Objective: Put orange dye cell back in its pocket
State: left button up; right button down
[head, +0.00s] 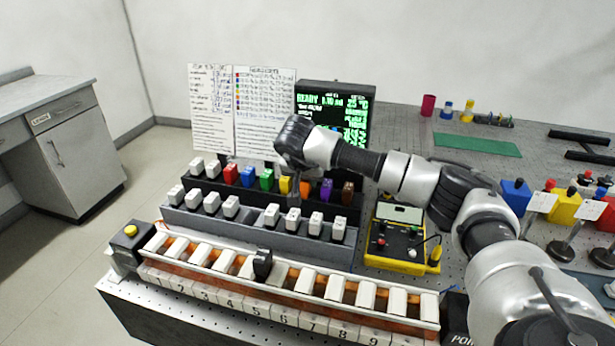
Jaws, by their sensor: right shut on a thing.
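The orange dye cell (305,187) shows just beside my right gripper's fingers, in line with the row of coloured cells and between the yellow cell (285,184) and the purple cell (327,189). My right gripper (295,196) points down over the stepped rack and is shut on the orange cell. The fingers hide part of the cell. Its lower end and the pocket are too small and covered to tell how it is seated. The dark rear step of the rack (363,211) carries the coloured row. My left gripper is out of view.
Red, blue and green cells stand left of the yellow one; a brown cell (347,193) stands at the right. A long numbered rail (240,300) lies in front. A yellow meter box (400,240) stands at the right under my arm.

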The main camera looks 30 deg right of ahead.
jog(key=shift+f, duration=0.25)
jog(key=shift+f, duration=0.1)
jog(key=c, duration=1)
grip_release()
jog(key=shift+r, duration=0.25)
jog(key=b+v, duration=0.1)
jog(key=v, duration=1)
jog(key=shift+s+a+r, duration=0.1)
jog(key=shift+a+r, duration=0.1)
jog(key=shift+r, duration=0.15)
